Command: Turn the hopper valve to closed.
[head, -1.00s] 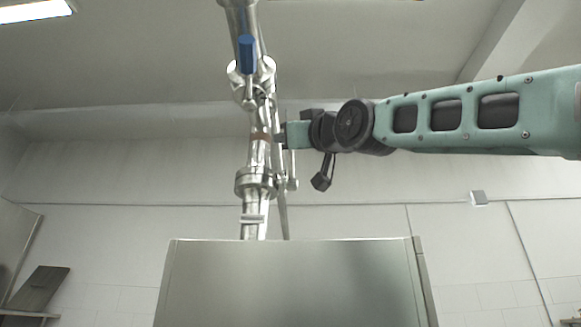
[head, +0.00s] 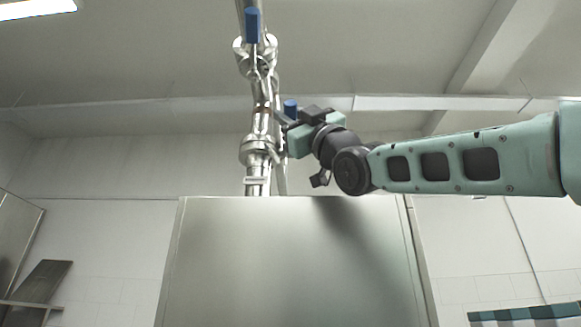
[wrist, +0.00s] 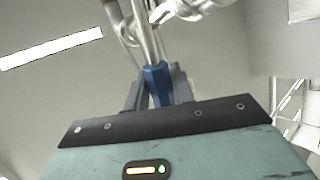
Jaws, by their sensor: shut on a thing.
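A steel pipe (head: 259,128) rises behind a box-shaped metal cabinet and carries valves with blue handles. One blue handle (head: 252,25) hangs free at the top of the pipe. A second blue handle (head: 290,107) shows beside the lower pipe, at the tip of my gripper (head: 285,119). In the wrist view this blue handle (wrist: 156,82) sits between the two dark fingers of my gripper (wrist: 158,92), which are shut on it. A metal lever runs from it up the picture. The frames do not show which handle is the hopper's, and the valve positions are unclear.
The large metal cabinet (head: 290,265) stands below my gripper and in front of the pipe's lower part. A dark panel (head: 42,283) is at the lower left. The space right of the pipe, above my arm, is free.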

